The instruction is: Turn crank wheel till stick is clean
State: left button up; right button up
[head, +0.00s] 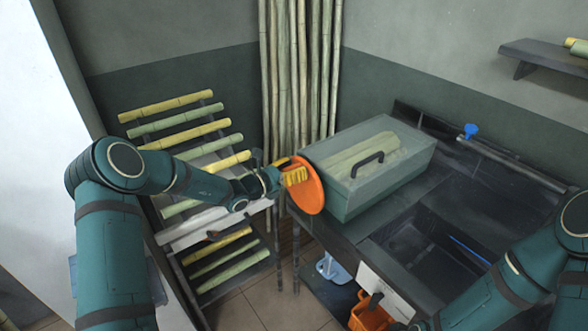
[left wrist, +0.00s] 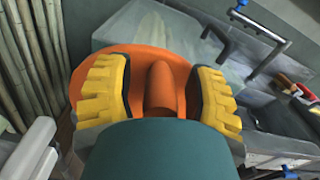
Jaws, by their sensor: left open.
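The orange crank wheel (head: 312,196) is on the left end of the teal press box (head: 350,201). My left gripper (head: 294,175), with yellow fingers, is at the wheel. In the left wrist view the open fingers (left wrist: 161,95) stand on either side of the wheel's orange handle (left wrist: 161,88), with gaps on both sides. The wheel disc (left wrist: 140,62) shows behind the handle. A green-yellow stick (head: 362,153) lies inside the box under its clear lid; how clean it is cannot be told.
A rack of yellow and green canes (head: 165,106) stands at the left, and tall canes (head: 300,70) lean in the corner. The dark counter has a sink (head: 420,245) and blue-handled tap (head: 471,130). An orange bin (head: 368,314) is below the counter.

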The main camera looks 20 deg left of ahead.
pick_arm(q)
grip_shut()
jog(key=shift+s+d, duration=0.1)
